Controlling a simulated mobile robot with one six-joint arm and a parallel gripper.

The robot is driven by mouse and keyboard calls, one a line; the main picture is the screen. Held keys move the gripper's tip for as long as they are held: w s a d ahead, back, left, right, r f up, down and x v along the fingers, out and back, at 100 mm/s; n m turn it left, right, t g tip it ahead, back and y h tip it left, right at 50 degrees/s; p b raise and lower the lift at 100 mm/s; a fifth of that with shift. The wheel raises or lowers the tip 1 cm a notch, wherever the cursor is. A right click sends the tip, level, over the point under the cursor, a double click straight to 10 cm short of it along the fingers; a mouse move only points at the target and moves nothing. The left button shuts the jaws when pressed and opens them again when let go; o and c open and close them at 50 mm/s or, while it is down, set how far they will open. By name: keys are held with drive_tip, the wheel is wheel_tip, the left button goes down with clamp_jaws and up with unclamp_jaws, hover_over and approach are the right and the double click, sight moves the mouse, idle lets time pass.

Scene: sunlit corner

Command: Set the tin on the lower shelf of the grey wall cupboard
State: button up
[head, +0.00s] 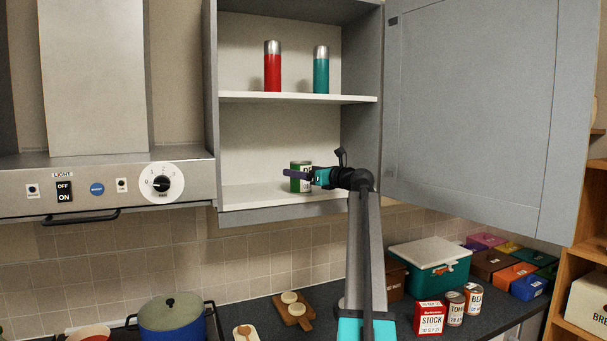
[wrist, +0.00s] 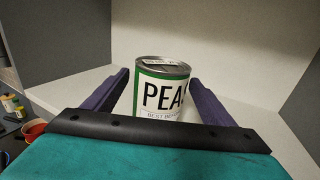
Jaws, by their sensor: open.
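The tin, green and white with "PEA" lettering, stands upright on the lower shelf (head: 255,193) of the grey wall cupboard (head: 211,100). The tin (head: 301,170) is near the shelf's front in the head view. In the wrist view the tin (wrist: 162,90) stands between the two purple fingers of my gripper (wrist: 160,90), with a gap showing on each side. My gripper (head: 300,175) is open around the tin in the head view, and hides part of it. The cupboard door (head: 480,100) is swung wide open to the right.
The upper shelf (head: 300,97) holds a red canister (head: 272,68) and a teal canister (head: 321,70). A cooker hood (head: 100,185) is left of the cupboard. The counter below holds a stock box (head: 429,318), tins (head: 454,308) and a teal cool box (head: 428,268).

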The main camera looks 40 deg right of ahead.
drive_tip(key=s+b, duration=0.4)
drive_tip(key=s, duration=0.7)
drive_tip(key=shift+s, duration=0.3)
drive_tip(key=shift+w, duration=0.1)
idle(0.3)
drive_tip(key=shift+f, duration=0.1)
